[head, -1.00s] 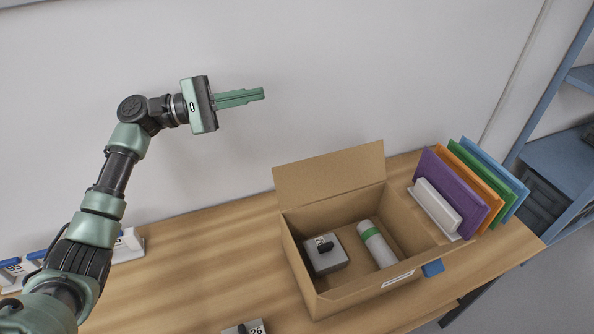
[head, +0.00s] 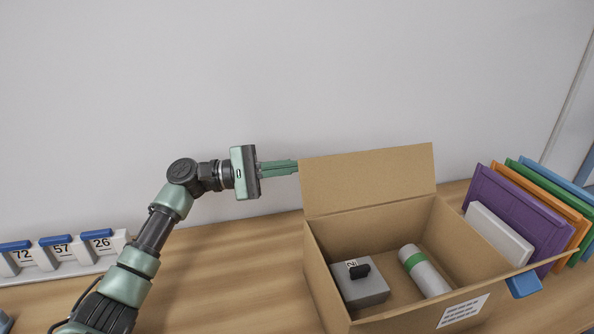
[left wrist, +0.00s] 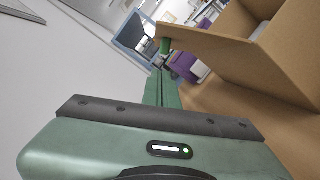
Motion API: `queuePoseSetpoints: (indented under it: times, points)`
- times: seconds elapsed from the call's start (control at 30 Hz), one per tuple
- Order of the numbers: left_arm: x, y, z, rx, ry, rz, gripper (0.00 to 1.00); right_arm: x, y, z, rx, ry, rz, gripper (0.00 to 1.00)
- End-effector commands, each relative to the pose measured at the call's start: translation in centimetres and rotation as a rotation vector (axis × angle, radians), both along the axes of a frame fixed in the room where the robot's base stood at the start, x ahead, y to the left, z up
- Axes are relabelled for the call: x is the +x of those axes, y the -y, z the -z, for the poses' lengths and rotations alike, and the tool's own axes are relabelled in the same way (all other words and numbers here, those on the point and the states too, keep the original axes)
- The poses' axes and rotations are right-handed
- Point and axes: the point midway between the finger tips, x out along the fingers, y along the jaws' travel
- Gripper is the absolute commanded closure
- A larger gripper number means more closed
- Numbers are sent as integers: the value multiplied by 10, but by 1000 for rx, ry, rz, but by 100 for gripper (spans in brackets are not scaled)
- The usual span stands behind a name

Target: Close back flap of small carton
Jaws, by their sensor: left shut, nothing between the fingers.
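A brown carton (head: 322,283) stands on the wooden table with its top open. Its back flap (head: 370,178) stands up along the far side. Inside lie a grey block (head: 363,291) with a black handle and a white cylinder (head: 428,275) with a green band. My left gripper (head: 296,167) is shut and empty, its fingertips at the flap's left edge; whether they touch it or pass behind it I cannot tell. In the left wrist view the fingers (left wrist: 162,88) point toward the flap (left wrist: 190,42), beside its edge. My right gripper is not in view.
Purple, orange, green and blue panels stand in a white rack (head: 500,235) right of the carton. A blue tab (head: 524,284) shows at the carton's right corner. A rack with numbered blue-topped pieces (head: 60,255) is at the left. Table between is clear.

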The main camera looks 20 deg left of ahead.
Motion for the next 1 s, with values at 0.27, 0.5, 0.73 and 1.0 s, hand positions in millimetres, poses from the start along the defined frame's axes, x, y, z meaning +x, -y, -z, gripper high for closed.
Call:
queuePoseSetpoints:
  times: [0.27, 0.5, 0.73, 1.0]
  points:
    - [18, 47, -7, 0, 0, 2, 100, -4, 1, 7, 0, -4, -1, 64]
    - [26, 66, -8, 1, -1, 0, 100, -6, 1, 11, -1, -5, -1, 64]
    - [27, 68, -8, 0, 0, -1, 100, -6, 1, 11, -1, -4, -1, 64]
    - [26, 68, -9, 7, 9, 0, 100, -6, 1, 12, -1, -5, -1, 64]
